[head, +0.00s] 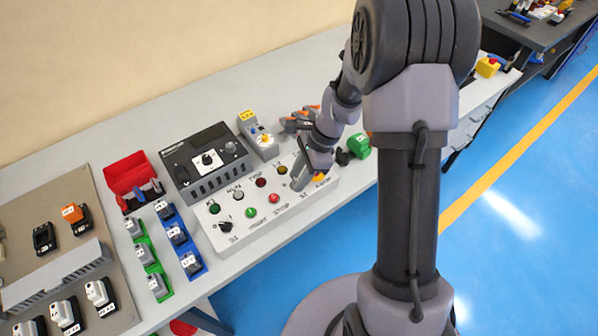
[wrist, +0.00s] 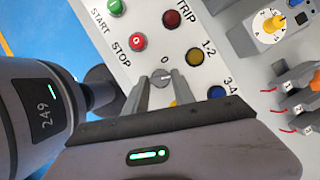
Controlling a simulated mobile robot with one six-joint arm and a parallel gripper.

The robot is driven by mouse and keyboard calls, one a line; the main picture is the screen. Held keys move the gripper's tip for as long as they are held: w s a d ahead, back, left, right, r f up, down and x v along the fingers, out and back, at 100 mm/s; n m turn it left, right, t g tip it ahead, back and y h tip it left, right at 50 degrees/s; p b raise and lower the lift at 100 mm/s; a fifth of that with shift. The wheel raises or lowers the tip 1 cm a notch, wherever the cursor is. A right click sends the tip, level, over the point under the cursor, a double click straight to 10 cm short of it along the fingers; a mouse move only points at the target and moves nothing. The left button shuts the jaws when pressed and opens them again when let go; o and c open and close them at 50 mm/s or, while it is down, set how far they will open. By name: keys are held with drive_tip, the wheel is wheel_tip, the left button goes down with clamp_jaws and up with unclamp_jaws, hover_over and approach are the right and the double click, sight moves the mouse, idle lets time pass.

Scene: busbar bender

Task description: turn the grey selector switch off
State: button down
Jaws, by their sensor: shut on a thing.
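The grey selector switch (wrist: 162,77) shows in the wrist view between the fingertips of my gripper (wrist: 164,84), on the white control panel. A "0" mark is printed beside it. The fingers are shut on its knob from both sides and hide part of it, so its exact pointer angle is hard to read. In the head view my gripper (head: 300,183) reaches down to the right part of the white panel (head: 262,232) and hides the switch.
Near the switch are a red STOP button (wrist: 137,41), a green START button (wrist: 114,7), a dark red TRIP lamp (wrist: 171,19), a yellow lamp (wrist: 194,57) and a blue lamp (wrist: 216,92). A black selector (head: 225,227) is at the panel's left. A grey-black device (head: 208,160) stands behind.

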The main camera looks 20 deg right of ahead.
drive_tip(key=n+p, duration=0.1)
drive_tip(key=n, duration=0.1)
drive_tip(key=n+g+p, duration=0.1)
drive_tip(key=n+p, duration=0.1)
drive_tip(key=n+g+p, duration=0.1)
drive_tip(key=n, duration=0.1)
drive_tip(key=shift+w+r+h, duration=0.15)
drive_tip(key=shift+w+h, duration=0.15)
drive_tip(key=n+p, duration=0.1)
drive_tip(key=n, duration=0.1)
drive_tip(key=n+g+p, duration=0.1)
drive_tip(key=shift+w+a+n+g+h, duration=0.1)
drive_tip(key=shift+a+n+g+h, duration=0.05)
drive_tip(key=shift+n+g+h, duration=0.2)
drive_tip(key=shift+w+a+n+h+p, duration=0.1)
drive_tip(key=shift+n+h+p, duration=0.55)
drive_tip(key=shift+n, duration=0.9)
drive_tip(key=shift+g, duration=0.25)
drive_tip(key=c, duration=1)
unclamp_jaws()
drive_tip(key=shift+c, duration=0.2)
drive_tip(key=p+v, duration=0.4)
drive_tip(key=v, duration=1.3)
drive_tip(key=shift+p, duration=0.35)
